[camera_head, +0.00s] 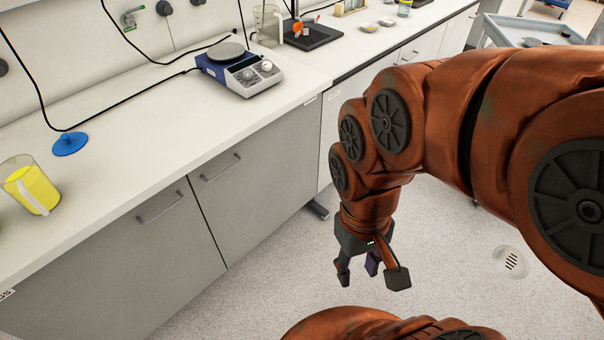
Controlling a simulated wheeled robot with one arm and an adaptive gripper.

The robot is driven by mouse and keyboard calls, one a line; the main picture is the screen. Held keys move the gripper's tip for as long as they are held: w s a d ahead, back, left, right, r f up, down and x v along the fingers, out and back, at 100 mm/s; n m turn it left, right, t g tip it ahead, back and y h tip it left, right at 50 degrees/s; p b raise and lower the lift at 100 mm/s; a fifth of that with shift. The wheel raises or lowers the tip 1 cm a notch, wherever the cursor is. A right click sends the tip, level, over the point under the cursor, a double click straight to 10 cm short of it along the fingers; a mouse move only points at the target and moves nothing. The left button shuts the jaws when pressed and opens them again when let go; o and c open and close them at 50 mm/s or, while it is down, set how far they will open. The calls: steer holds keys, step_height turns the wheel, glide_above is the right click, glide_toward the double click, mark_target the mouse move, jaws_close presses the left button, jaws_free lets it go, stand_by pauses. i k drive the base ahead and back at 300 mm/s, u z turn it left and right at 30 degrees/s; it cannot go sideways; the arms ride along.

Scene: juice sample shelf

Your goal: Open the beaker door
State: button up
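Two grey cabinet doors sit under the white bench: a left door (150,265) with a bar handle (158,208) and a right door (262,190) with a bar handle (221,168). Both look closed. I cannot tell which one is the beaker door, as the small labels are unreadable. My gripper (371,273) hangs pointing down over the floor, to the right of the doors and apart from them. Its dark fingers are spread and nothing is between them.
On the bench (130,140) stand a beaker of yellow liquid (35,188), a blue round object (70,142), a hotplate (240,70) and an empty glass jug (267,22). A grey cart (530,28) stands at the upper right. Floor (255,290) in front of the doors is clear.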

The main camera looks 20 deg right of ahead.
mark_target(245, 191)
steer(key=u, duration=0.2)
steer(key=k, duration=0.2)
steer(key=u, duration=0.8)
steer(key=i, duration=0.5)
steer(key=u, duration=0.05)
